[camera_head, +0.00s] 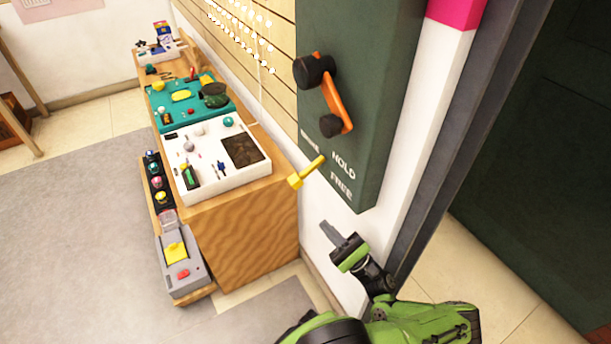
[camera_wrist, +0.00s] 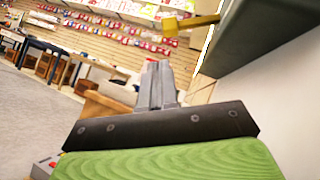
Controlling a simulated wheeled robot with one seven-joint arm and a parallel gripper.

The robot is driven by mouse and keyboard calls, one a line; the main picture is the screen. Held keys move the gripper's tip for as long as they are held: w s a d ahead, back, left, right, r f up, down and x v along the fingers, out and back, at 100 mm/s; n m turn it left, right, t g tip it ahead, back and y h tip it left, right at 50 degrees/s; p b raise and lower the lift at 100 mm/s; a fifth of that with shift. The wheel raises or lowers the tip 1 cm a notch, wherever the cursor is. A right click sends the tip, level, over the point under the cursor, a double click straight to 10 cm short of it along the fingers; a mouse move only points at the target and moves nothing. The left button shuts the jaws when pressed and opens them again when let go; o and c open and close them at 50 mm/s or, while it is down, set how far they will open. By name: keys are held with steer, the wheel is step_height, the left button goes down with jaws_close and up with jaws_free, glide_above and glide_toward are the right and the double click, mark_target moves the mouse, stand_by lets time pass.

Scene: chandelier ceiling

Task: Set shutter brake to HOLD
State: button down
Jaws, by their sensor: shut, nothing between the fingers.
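A dark green control box (camera_head: 380,100) hangs on the wall, with the words HOLD and FREE in white on its lower face. A yellow lever (camera_head: 309,172) sticks out from the box beside these words, and its free end points down and to the left. The lever shows in the wrist view (camera_wrist: 190,24) at the top, beside the box's dark underside (camera_wrist: 262,35). My gripper (camera_head: 330,234) is shut and empty. It is below the box and apart from the lever. In the wrist view its fingers (camera_wrist: 157,85) are together, pointing ahead below the lever.
An orange crank (camera_head: 337,104) with black knobs sits higher on the box. A wooden bench (camera_head: 245,225) with a white tray (camera_head: 262,172) and a teal tray (camera_head: 225,122) stands to the left. A dark door frame (camera_head: 430,170) is close on the right. Grey floor is open at left.

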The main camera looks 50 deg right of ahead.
mark_target(306, 171)
steer(key=d+x, duration=0.1)
steer(key=x, duration=0.8)
steer(key=shift+w+a+r, duration=0.2)
steer(key=shift+a+r, duration=0.1)
steer(key=shift+r, duration=0.25)
